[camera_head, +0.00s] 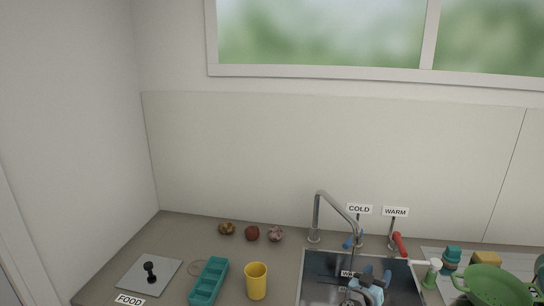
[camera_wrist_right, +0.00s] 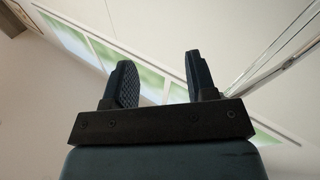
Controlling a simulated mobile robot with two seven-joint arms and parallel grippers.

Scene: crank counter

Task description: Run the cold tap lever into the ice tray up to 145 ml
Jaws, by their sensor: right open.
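The cold tap lever (camera_head: 349,242) is blue and sits below the COLD sign (camera_head: 359,209), behind the sink. The grey tap spout (camera_head: 338,207) arches over the sink. The teal ice tray (camera_head: 208,281) lies on the counter left of the sink, away from the spout. Its water level cannot be read. My right gripper (camera_wrist_right: 160,62) is open with nothing between its fingers in the right wrist view, facing the window. In the head view it seems to be the dark shape low over the sink, partly unclear. My left gripper is not in view.
A yellow cup (camera_head: 257,281) stands between tray and sink (camera_head: 316,266). A red lever (camera_head: 399,244) sits under the WARM sign (camera_head: 395,211). A grey plate with a black knob (camera_head: 150,271) is at left. A green colander (camera_head: 494,287) is at right.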

